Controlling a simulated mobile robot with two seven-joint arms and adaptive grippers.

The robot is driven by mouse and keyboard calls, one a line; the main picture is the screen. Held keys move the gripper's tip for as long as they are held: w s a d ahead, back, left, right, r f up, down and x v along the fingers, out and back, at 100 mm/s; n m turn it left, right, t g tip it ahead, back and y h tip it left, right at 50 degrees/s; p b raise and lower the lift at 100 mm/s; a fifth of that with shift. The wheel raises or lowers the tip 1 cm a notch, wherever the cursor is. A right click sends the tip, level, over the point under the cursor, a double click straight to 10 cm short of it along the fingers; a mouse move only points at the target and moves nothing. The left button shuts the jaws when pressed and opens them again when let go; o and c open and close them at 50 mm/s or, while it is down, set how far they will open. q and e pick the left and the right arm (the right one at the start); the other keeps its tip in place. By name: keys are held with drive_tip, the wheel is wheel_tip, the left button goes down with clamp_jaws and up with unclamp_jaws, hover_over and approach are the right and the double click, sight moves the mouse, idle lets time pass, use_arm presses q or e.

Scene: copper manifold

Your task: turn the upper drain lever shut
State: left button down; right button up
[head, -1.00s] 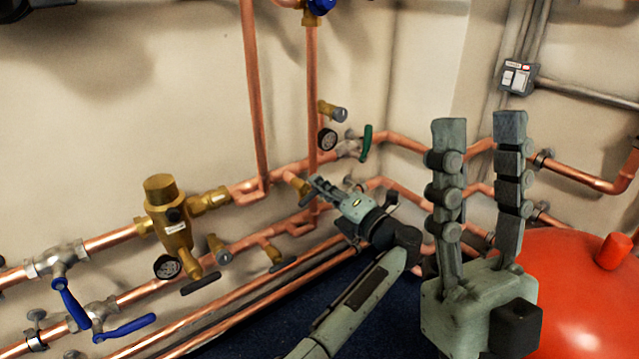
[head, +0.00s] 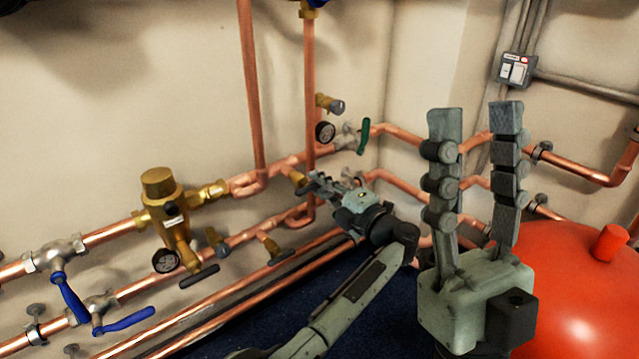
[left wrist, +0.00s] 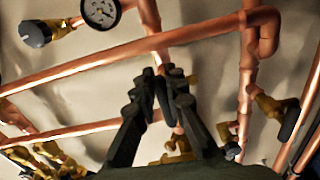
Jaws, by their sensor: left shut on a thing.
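The upper drain valve is a small brass fitting (head: 296,178) on the upper copper pipe, right of the brass mixing valve. My left gripper (head: 314,184) is at this fitting, at the end of the arm coming in from below. In the left wrist view its dark fingers (left wrist: 165,80) are shut at the brass fitting (left wrist: 171,69), just below the pipe. The lever itself is mostly hidden between the fingers, so its angle cannot be told. My right gripper (head: 477,115) is open and empty, pointing up in the foreground, away from the pipes.
A lower drain with a black lever (head: 273,246) is on the pipe below; it shows in the left wrist view (left wrist: 288,119). A pressure gauge (head: 325,132) and a green lever (head: 363,136) are just above my left gripper. A red tank (head: 580,280) stands at right.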

use_arm(q)
drive_tip(key=shift+f, duration=0.15)
drive_tip(key=c, duration=1.6)
unclamp_jaws()
drive_tip(key=v, duration=1.2)
